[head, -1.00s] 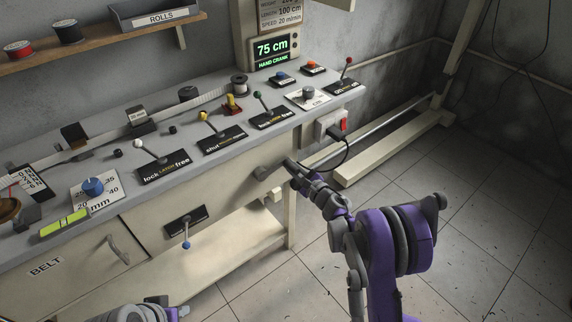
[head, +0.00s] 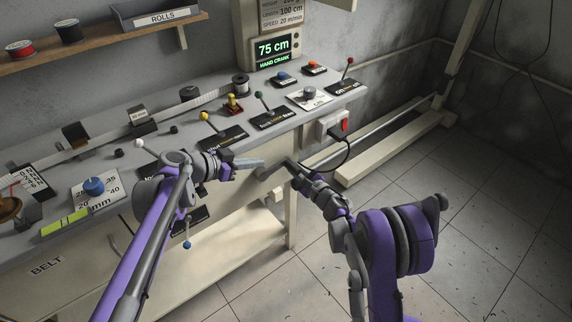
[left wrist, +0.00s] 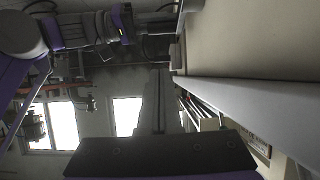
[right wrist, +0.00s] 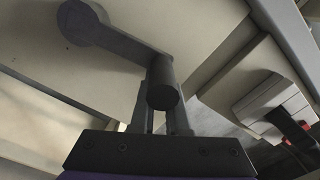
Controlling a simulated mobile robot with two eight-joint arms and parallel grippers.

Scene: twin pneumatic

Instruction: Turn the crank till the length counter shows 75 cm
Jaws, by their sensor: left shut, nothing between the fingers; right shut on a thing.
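The length counter (head: 272,47) on the post reads 75 cm, with HAND CRANK lit in green below. The crank (head: 268,172) is on the front of the bench. In the right wrist view the grey crank arm (right wrist: 125,42) runs from its hub to the handle (right wrist: 163,92). My right gripper (head: 292,166) is shut on the handle, which sits between its fingers (right wrist: 165,110). My left gripper (head: 262,162) is shut and empty, in front of the bench just left of the crank.
Levers with labelled plates, such as the green-knobbed one (head: 259,96), line the bench edge above the grippers. A socket box with a red switch (head: 345,125) and a hanging cable is right of the crank. Open floor lies to the right.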

